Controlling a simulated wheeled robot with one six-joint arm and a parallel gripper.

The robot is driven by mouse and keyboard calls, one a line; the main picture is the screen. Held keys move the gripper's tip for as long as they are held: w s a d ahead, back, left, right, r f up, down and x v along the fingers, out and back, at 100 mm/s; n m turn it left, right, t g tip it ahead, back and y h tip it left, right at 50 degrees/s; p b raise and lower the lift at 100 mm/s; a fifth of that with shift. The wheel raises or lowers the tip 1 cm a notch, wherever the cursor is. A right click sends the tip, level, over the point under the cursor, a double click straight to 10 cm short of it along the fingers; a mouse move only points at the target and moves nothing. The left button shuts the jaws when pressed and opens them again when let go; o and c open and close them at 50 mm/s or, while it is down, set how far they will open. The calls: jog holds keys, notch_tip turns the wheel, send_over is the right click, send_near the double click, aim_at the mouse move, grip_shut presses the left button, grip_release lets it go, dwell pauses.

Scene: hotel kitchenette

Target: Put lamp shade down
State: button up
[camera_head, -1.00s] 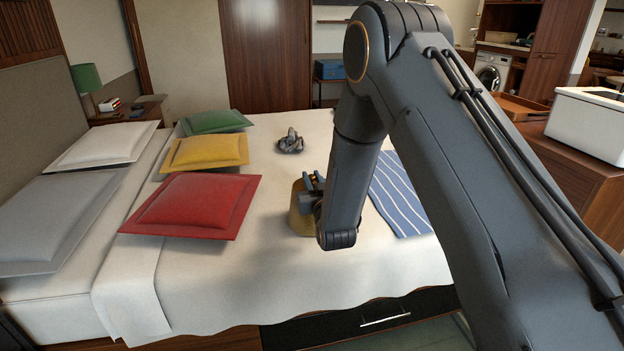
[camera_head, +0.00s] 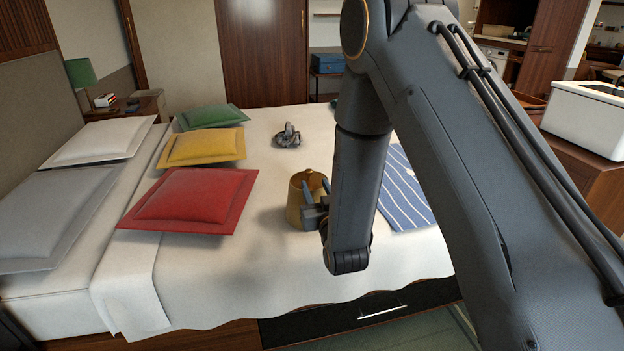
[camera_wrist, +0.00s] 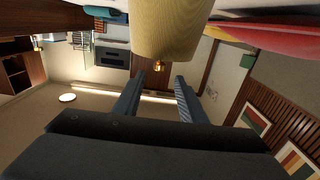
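The lamp shade (camera_head: 295,208), a mustard-gold tapered cylinder, stands upright on the white bed near its front edge, left of the striped cloth. It also shows at the top of the wrist view (camera_wrist: 170,30), cut off by the frame edge. My gripper (camera_head: 316,186) is at the near right side of the shade, partly in front of it. In the wrist view my gripper (camera_wrist: 158,80) has its two fingers spread apart, with nothing between them. The shade lies beyond the fingertips there. Whether a finger touches it, I cannot tell.
Red (camera_head: 190,197), yellow (camera_head: 202,147) and green (camera_head: 212,116) cushions lie on the left of the bed (camera_head: 215,290). A grey crumpled object (camera_head: 288,136) lies behind the shade. The blue striped cloth (camera_head: 405,195) is at right, partly behind my arm.

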jog(key=s+d+r+g+h, duration=0.1)
jog(key=s+d+g, duration=0.4)
jog(key=s, duration=0.6)
jog(key=s+d+r+m+g+h, duration=0.1)
jog(key=s+d+r+g, duration=0.3)
jog(key=s, duration=0.8)
jog(key=s+d+r+m+g+h, duration=0.1)
jog(key=s+d+r+g+h, duration=0.1)
jog(key=s+d+g, duration=0.6)
jog(key=s, duration=0.4)
jog(key=shift+s+r+h, duration=0.25)
jog(key=shift+r+h, duration=0.05)
jog(key=d+r+m+p, duration=0.1)
jog(key=d+r+p, duration=0.3)
jog(key=p, duration=0.8)
notch_tip(320, 180, up, 2)
jog(key=shift+s+r, duration=0.2)
jog(key=shift+s, duration=0.2)
